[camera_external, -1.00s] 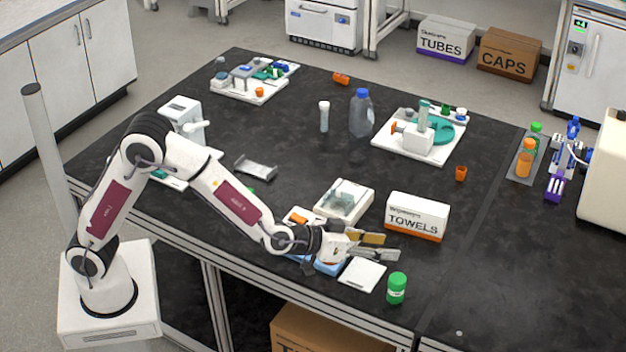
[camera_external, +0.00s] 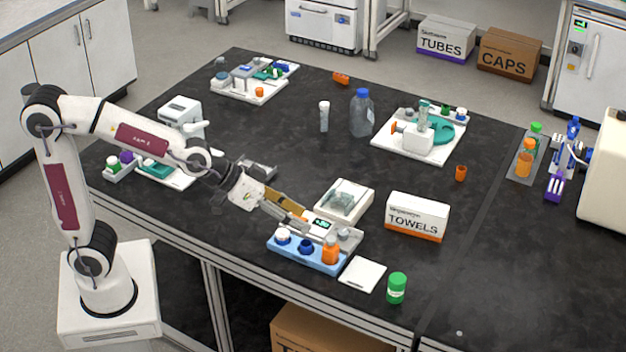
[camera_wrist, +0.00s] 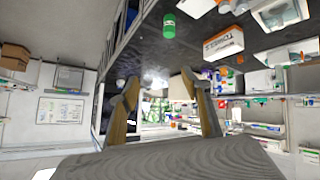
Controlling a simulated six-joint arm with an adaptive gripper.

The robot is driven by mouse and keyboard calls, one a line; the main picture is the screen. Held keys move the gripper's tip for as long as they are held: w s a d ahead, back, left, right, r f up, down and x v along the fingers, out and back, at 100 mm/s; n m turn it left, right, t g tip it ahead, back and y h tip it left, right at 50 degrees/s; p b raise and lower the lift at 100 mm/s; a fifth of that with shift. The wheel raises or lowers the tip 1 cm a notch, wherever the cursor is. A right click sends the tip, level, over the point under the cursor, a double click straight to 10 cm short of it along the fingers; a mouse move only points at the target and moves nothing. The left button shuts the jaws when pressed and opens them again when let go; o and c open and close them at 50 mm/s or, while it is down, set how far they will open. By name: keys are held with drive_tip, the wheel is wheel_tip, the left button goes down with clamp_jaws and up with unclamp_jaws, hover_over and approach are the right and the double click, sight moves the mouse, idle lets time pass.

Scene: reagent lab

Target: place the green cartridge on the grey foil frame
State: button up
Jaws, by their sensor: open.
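A grey frame-like piece (camera_external: 264,171), which looks like the grey foil frame, lies on the black bench just behind my forearm. My arm covers part of it in the external view. I cannot make out the green cartridge for certain; a small green spot seen earlier in front of the frame is now behind my arm. My gripper (camera_external: 300,217) is tilted down to the right, above the bench by the blue tray. In the wrist view my gripper (camera_wrist: 158,78) has its two fingers apart with nothing between them.
The blue tray (camera_external: 286,254) holds an orange bottle (camera_external: 330,249) and capped jars. The bench middle is mostly clear.

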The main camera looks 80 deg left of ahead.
drive_tip(key=s+a+f+g+y, duration=0.1)
drive_tip(key=s+a, duration=0.2)
drive_tip(key=s, duration=0.6)
drive_tip(key=s+a+f+g, duration=0.1)
drive_tip(key=s+a, duration=0.3)
drive_tip(key=s, duration=0.5)
drive_tip(key=s+a+f+g+y, duration=0.1)
drive_tip(key=s+a+f+g, duration=0.1)
drive_tip(key=s, duration=0.7)
drive_tip(key=shift+a+y, duration=0.3)
drive_tip(key=shift+a, duration=0.5)
drive_tip(key=shift+o, duration=0.6)
drive_tip(key=shift+r, duration=0.1)
